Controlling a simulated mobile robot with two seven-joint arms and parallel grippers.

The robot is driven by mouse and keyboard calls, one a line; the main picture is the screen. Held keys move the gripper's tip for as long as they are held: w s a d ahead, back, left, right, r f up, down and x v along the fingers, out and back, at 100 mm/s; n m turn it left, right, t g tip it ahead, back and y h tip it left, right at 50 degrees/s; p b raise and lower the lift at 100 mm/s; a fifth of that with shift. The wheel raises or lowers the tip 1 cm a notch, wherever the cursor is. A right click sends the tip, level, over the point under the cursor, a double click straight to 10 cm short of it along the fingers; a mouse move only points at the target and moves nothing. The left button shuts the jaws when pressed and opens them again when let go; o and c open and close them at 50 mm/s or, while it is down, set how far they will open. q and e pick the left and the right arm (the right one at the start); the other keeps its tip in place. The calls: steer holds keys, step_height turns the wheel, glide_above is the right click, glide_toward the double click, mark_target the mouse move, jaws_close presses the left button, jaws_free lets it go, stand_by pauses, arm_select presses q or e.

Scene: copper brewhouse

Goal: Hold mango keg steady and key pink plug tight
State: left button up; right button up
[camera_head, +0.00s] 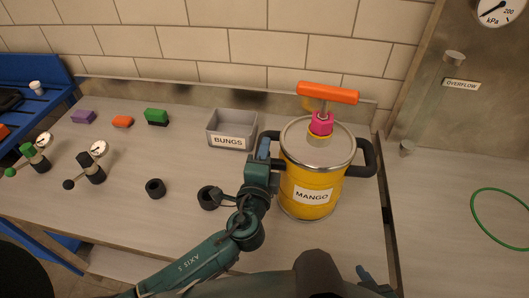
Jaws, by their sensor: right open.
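The yellow mango keg (299,199) stands upright on the bench with a steel lid and a dark handle on each side. The pink plug (321,124) sits upright in the collar on its lid. An orange T-handled key (328,93) stands on the plug, its bar lying crosswise; the joint between them is too small to judge. My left gripper (264,150) is at the keg's left handle and looks shut on it, its fingers partly hiding the handle. My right gripper (375,282) is open and empty at the bottom edge, in front of the keg and apart from it.
A grey bin marked BUNGS (213,126) stands left of the keg. Purple (84,117), orange (123,122) and green (156,117) blocks lie at the back left. Gauged taps (93,172) and black rings (155,188) lie nearer. A metal panel (420,100) rises at the right.

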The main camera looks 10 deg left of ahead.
arm_select(q)
jaws_close()
steer(key=shift+c, duration=1)
jaws_free()
jaws_close()
